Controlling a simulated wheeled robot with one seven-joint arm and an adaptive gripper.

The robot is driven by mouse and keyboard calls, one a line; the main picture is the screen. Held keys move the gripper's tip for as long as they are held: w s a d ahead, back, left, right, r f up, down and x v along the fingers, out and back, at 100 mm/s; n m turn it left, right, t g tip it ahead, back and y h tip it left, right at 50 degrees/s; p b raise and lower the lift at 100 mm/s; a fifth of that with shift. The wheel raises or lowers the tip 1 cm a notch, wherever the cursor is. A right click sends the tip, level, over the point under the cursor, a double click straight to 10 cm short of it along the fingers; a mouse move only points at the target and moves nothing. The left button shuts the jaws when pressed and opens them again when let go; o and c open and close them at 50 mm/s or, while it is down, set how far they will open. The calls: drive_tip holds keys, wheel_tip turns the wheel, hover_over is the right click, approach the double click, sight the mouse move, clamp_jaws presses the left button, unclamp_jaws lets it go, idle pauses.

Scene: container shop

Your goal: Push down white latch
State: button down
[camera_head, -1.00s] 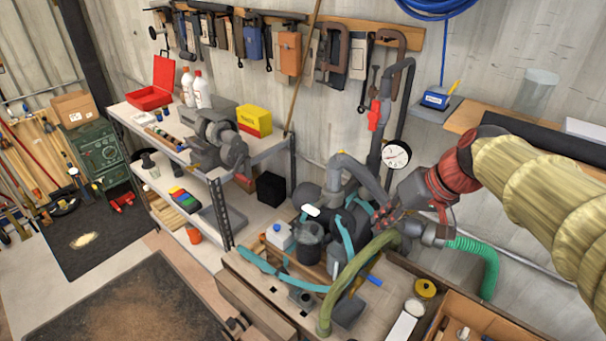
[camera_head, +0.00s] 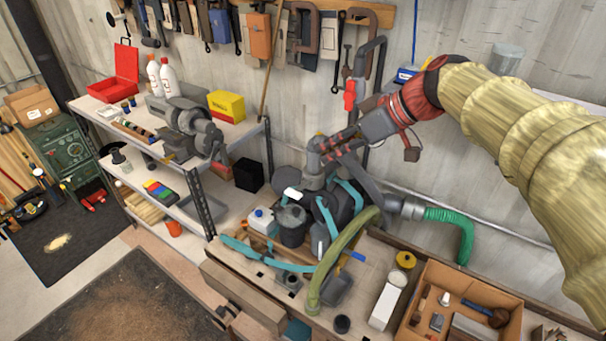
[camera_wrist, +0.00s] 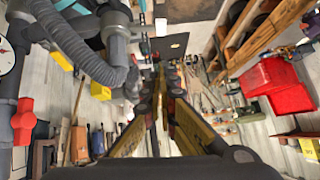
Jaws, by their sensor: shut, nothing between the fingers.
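A small white piece (camera_head: 293,193), which looks like the latch, sticks out on the left of the dark pump assembly (camera_head: 338,205) on the bench. In the wrist view a small white block (camera_wrist: 161,27) beyond the fingertips appears to be the same piece. My gripper (camera_head: 322,152) is shut and empty. It points left and down, in front of the grey pipe at the pump's top, above and to the right of the white piece. The wrist view shows its fingers (camera_wrist: 161,72) together. I cannot tell its exact distance from the latch; no contact shows.
Grey pipework with a red valve handle (camera_head: 350,95) stands close behind my gripper. A ribbed grey hose (camera_wrist: 75,45) runs left of the fingers in the wrist view. A cardboard box (camera_head: 460,310) and an olive hose (camera_head: 345,255) lie on the bench. Metal shelves (camera_head: 205,215) stand left.

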drive_tip(key=p, duration=0.2)
hover_over(299, 192)
wheel_tip(299, 192, down, 7)
wheel_tip(299, 192, down, 2)
drive_tip(key=shift+w+f, duration=0.15)
drive_tip(key=shift+a+f, duration=0.1)
drive_tip(key=shift+f, duration=0.7)
drive_tip(key=shift+f+b, duration=0.15)
drive_tip(key=shift+b, duration=0.35)
drive_tip(key=shift+s+f+b, duration=0.1)
drive_tip(key=shift+s+b, duration=0.1)
drive_tip(key=shift+b, duration=0.15)
drive_tip(key=shift+a, duration=0.1)
drive_tip(key=shift+b, duration=0.35)
